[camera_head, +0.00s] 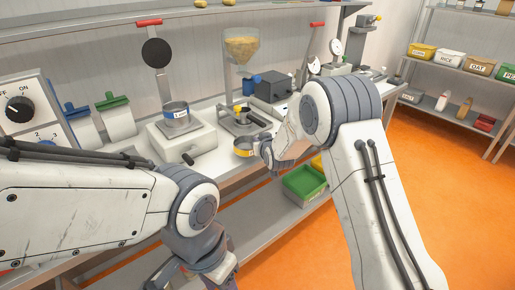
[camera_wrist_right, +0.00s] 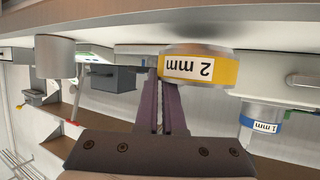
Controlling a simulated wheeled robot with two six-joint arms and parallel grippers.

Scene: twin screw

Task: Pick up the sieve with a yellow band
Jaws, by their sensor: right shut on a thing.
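The sieve with a yellow band (camera_head: 243,148) is a shallow round pan at the front edge of the bench in the head view. In the right wrist view its yellow band (camera_wrist_right: 200,69) reads "2 mm" upside down. My right gripper (camera_head: 261,148) is shut on the sieve's side; its two dark fingers (camera_wrist_right: 165,85) are close together at the sieve in the wrist view. Whether the sieve touches anything below is hard to tell. My left arm enters at the lower left, with its gripper fingers outside the picture.
A blue-banded "1 mm" sieve (camera_head: 176,114) sits on a machine (camera_head: 183,137) to the left. A hopper (camera_head: 241,47) and a dark grey box (camera_head: 272,86) stand behind. A green bin (camera_head: 304,183) is on the lower shelf. Orange floor on the right is clear.

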